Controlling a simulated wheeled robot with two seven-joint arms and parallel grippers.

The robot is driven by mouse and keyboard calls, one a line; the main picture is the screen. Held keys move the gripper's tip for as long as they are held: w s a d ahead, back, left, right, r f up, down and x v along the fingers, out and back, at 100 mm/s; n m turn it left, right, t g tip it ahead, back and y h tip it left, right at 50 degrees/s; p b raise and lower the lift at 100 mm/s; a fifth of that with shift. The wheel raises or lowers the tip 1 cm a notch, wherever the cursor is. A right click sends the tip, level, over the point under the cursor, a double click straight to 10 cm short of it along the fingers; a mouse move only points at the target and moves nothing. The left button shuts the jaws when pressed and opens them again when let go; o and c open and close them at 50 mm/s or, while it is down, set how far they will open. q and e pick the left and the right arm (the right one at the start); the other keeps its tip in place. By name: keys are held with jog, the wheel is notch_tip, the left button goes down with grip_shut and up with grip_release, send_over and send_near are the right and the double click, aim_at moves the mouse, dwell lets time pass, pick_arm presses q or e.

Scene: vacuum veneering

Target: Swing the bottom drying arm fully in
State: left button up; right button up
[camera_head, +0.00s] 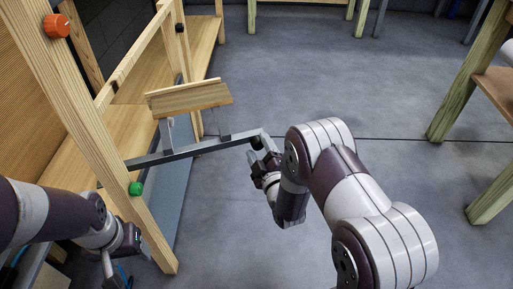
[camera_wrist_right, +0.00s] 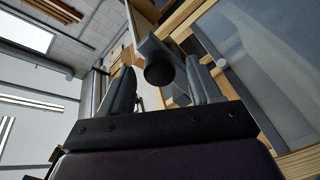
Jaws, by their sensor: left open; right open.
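The drying arm is a grey metal bar (camera_head: 190,152) that sticks out from the slanted wooden post of the frame, with a bend and a dark knob at its outer end. My right gripper (camera_head: 256,170) is at that outer end. In the right wrist view the dark round knob (camera_wrist_right: 159,72) sits between the two spread fingers of the right gripper (camera_wrist_right: 160,88); I cannot tell whether either finger touches it. My left gripper (camera_head: 115,277) is low at the left, near the post's foot and apart from the bar. Its fingertips are partly cut off by the picture's lower edge.
A wooden board (camera_head: 190,99) is tilted above the bar. The wooden post (camera_head: 85,125) carries an orange knob (camera_head: 56,26) and a green knob (camera_head: 135,188). A wooden table (camera_head: 462,85) stands at the right. The grey floor (camera_head: 330,75) between is clear.

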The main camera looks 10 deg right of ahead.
jog(key=shift+w+a, duration=0.1)
jog(key=shift+w, duration=1.15)
grip_shut()
jog(key=shift+w, duration=0.15)
